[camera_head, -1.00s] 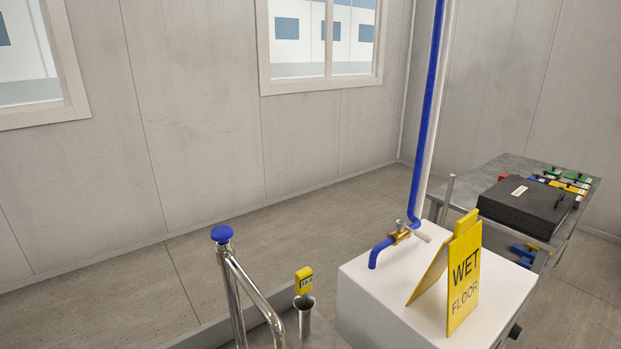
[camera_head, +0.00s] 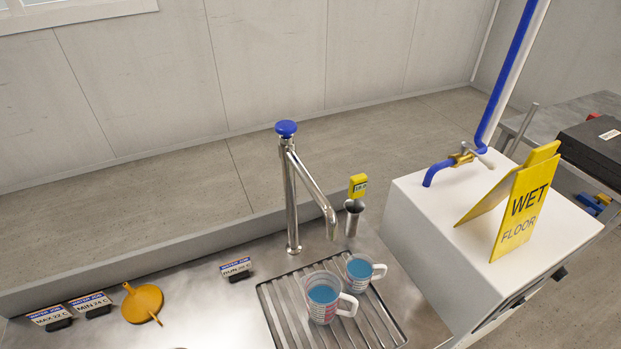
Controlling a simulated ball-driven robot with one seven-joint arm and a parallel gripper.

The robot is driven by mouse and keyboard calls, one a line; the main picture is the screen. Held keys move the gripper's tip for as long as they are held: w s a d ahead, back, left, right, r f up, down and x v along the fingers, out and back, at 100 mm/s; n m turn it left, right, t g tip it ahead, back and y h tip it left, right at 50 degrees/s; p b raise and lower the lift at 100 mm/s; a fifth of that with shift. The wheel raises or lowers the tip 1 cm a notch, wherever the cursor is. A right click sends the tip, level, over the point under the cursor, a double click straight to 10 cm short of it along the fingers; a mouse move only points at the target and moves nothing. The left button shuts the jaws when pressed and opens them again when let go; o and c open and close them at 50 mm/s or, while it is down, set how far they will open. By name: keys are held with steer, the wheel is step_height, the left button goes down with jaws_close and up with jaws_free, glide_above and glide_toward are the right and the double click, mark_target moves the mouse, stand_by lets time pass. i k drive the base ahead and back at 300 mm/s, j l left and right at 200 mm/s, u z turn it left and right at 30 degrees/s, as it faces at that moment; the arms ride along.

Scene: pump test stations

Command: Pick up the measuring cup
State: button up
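Two clear measuring cups with white handles and blue inside stand upright on the ribbed drain grid of the steel counter. The larger, nearer measuring cup (camera_head: 322,298) is at the left, with its handle to the right. The smaller measuring cup (camera_head: 360,270) stands just behind it to the right, its handle also to the right. The two overlap in this view, so I cannot tell whether they touch. My gripper is not in view.
A chrome tap (camera_head: 292,200) with a blue knob rises behind the cups. Right of it is a metal holder (camera_head: 353,217) with a yellow display. A white box (camera_head: 430,215) carries a wet floor sign (camera_head: 522,210).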

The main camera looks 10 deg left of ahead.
mark_target(360, 269)
steer(key=i+l, duration=0.15)
steer(key=l, duration=0.15)
steer(key=i+l, duration=0.15)
steer(key=l, duration=0.2)
steer(key=i+l, duration=0.35)
steer(key=l, duration=0.3)
steer(key=i+l+u, duration=0.1)
steer(key=l, duration=0.2)
